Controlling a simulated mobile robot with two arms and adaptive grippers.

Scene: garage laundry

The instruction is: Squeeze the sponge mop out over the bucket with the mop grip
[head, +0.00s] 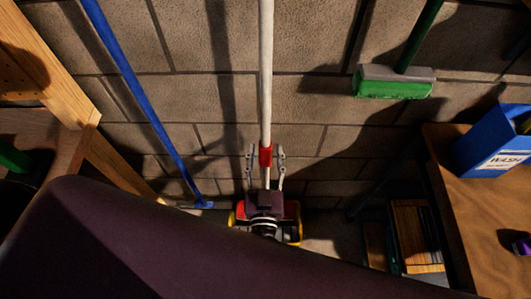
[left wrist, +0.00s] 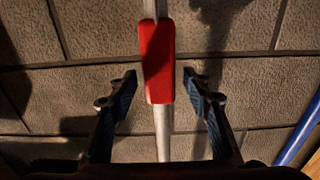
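The sponge mop has a pale pole (head: 266,60) standing upright against the block wall, with a red mop grip (head: 266,156) around it. The grip also shows in the left wrist view (left wrist: 157,60). My left gripper (head: 266,154) is open, one finger on each side of the red grip. In the left wrist view its fingertips flank the lower part of the grip, with a gap on both sides. Below it, red and yellow parts show at the bucket (head: 297,232), mostly hidden by my gripper and arm. The sponge head cannot be made out clearly. My right gripper is out of view.
A blue pole (head: 138,88) leans to the left of the mop. A green brush (head: 393,89) hangs on the wall at right. A wooden table (head: 490,215) at right carries a blue wash box (head: 489,140). A wooden frame (head: 52,75) stands at left.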

